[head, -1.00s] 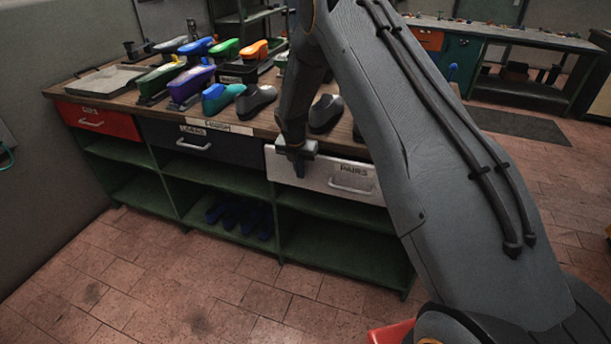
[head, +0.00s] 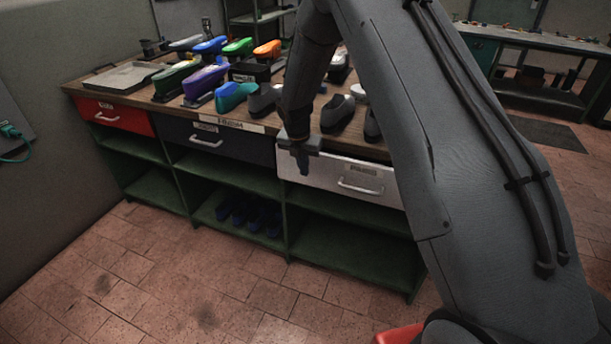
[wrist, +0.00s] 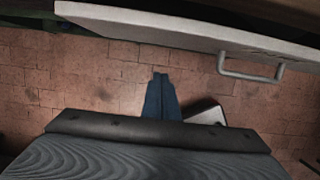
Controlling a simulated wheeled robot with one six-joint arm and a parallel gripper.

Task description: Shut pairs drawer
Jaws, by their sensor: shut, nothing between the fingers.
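The pairs drawer (head: 330,178) is the white-fronted drawer at the right of the workbench, with a label and a bar handle (head: 360,187). Its front seems to stand a little out from the bench. In the wrist view the drawer front (wrist: 180,28) crosses the top, with its handle (wrist: 250,72) at the right and a dark strip behind it. My gripper (head: 303,168) is shut and empty, pointing down before the left part of the drawer front. Its blue fingertips (wrist: 161,76) show floor between them and the front in the wrist view; contact is not visible.
A dark drawer (head: 215,142) and a red drawer (head: 112,116) lie to the left, both looking flush. Shoe forms (head: 235,95) stand on the worktop. Open green shelves (head: 345,245) lie below. The tiled floor (head: 180,280) in front is clear.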

